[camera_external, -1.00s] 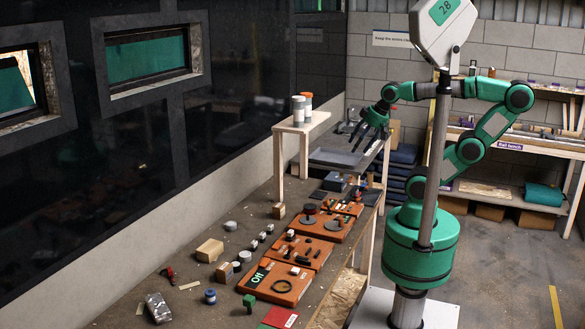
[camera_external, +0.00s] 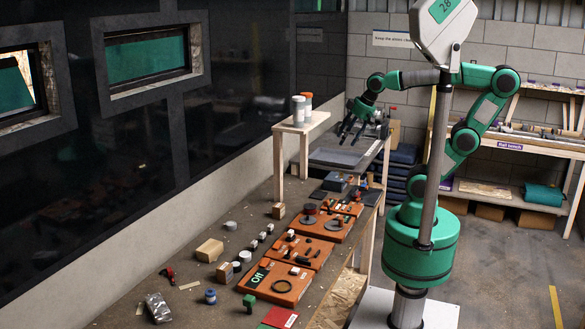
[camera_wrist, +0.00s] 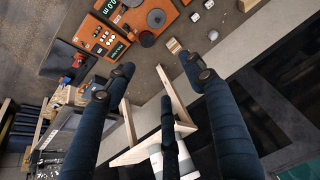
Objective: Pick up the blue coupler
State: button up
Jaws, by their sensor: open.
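A small blue cylinder with a pale band (camera_external: 210,296) stands on the near part of the long bench in the external view. It may be the blue coupler, but it is too small to be sure. My gripper (camera_external: 351,133) is open and empty, high above the far end of the bench, well away from that cylinder. In the wrist view, its spread dark fingers (camera_wrist: 157,80) have nothing between them. I cannot make out the blue cylinder in the wrist view.
Orange boards (camera_external: 277,284) with small parts line the bench's right side. A raised wooden shelf (camera_external: 302,124) with white and orange-capped canisters (camera_external: 298,110) stands close to my gripper on the left. A wooden block (camera_external: 209,250) and a silver packet (camera_external: 158,307) lie on the bench.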

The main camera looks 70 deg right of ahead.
jog(key=w+a+r+g+p, duration=0.1)
jog(key=w+a+r, duration=0.1)
jog(key=w+a, duration=0.6)
jog(key=w+a+r+g+p, duration=0.1)
jog(key=w+a+r, duration=0.2)
jog(key=w+a, duration=0.5)
jog(key=w+a+f+m+g+p, duration=0.1)
jog(key=w+a+f+p, duration=0.3)
jog(key=w+a, duration=1.05)
jog(key=m+g+p, duration=0.1)
jog(key=g+p, duration=0.1)
jog(key=p, duration=0.1)
send_over(210, 292)
notch_tip(210, 292, down, 30)
jog(key=shift+b, duration=0.3)
jog(key=shift+f, duration=0.15)
jog(key=shift+f, duration=4.25)
